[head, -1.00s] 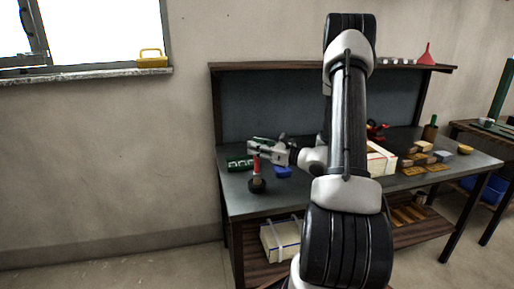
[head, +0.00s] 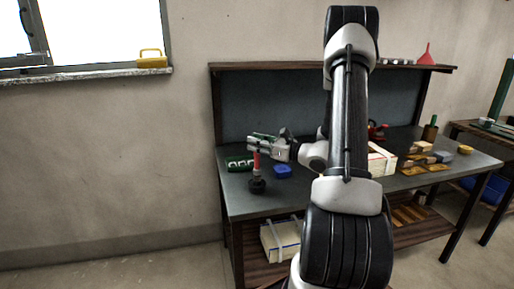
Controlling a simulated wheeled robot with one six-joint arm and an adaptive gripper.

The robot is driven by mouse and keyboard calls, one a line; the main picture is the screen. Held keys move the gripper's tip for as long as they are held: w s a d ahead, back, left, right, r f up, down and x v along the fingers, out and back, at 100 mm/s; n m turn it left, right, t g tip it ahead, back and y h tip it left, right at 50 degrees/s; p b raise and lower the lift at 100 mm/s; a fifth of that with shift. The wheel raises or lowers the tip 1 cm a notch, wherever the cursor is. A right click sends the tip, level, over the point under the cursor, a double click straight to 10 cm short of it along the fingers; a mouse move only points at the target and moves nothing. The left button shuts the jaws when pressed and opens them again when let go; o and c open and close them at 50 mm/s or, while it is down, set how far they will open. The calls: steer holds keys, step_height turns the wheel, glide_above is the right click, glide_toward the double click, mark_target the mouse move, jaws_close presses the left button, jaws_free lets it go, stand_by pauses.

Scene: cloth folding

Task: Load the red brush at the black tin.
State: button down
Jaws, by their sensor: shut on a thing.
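The red brush (head: 256,161) stands roughly upright in the head view, near the left end of the workbench. My gripper (head: 257,145) reaches in from the right and is shut on the upper part of the brush. The black tin (head: 257,187) stands on the bench directly below the brush. The brush's lower end meets the top of the tin in the picture; I cannot tell whether it is inside the opening or just above it. The bristles are too small to make out.
A green item with pale rings (head: 239,163) lies behind and left of the brush. A blue container (head: 282,171) sits right of the tin. My arm covers the bench's middle. A cream box (head: 381,163) stands further right. The bench front beside the tin looks clear.

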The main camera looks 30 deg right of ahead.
steer(key=shift+r, duration=2.6)
